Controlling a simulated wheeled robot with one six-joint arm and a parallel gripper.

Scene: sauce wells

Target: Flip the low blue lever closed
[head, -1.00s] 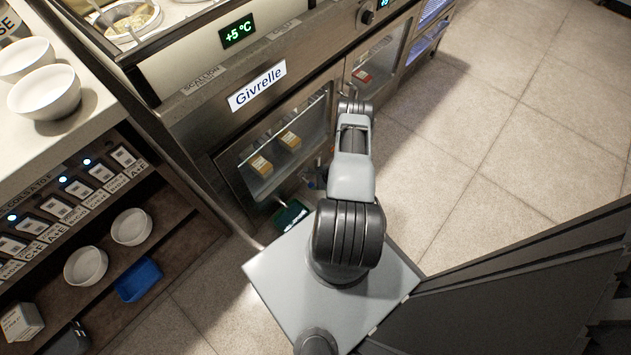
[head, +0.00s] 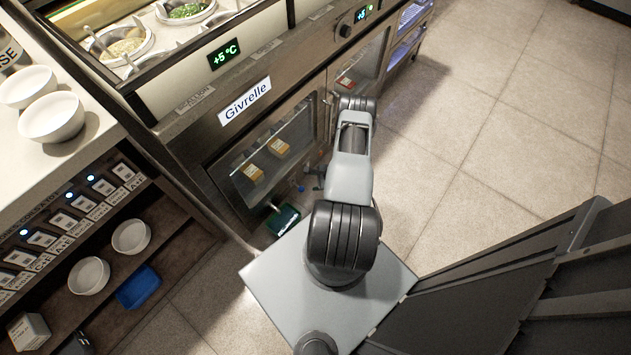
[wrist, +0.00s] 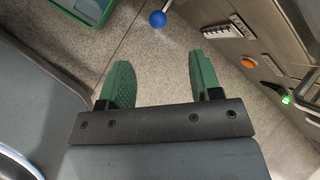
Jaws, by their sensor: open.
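The low blue lever shows in the wrist view as a round blue knob (wrist: 157,18) on a pale stem at the top middle, close to the floor beside the steel unit. In the head view a small blue spot (head: 300,188) low at the unit's front seems to be the same knob. My gripper (wrist: 160,67) is open, with two green fingers apart and nothing between them. The knob lies beyond the fingertips, roughly in line with the gap, and is not touched. In the head view my arm hides most of the gripper.
The steel Givrelle cooler (head: 190,135) stands close ahead. A green tray (head: 284,221) sits low by its base and also shows in the wrist view (wrist: 88,10). An orange button (wrist: 248,62) and a green light (wrist: 286,99) are on the right. Floor at right is open.

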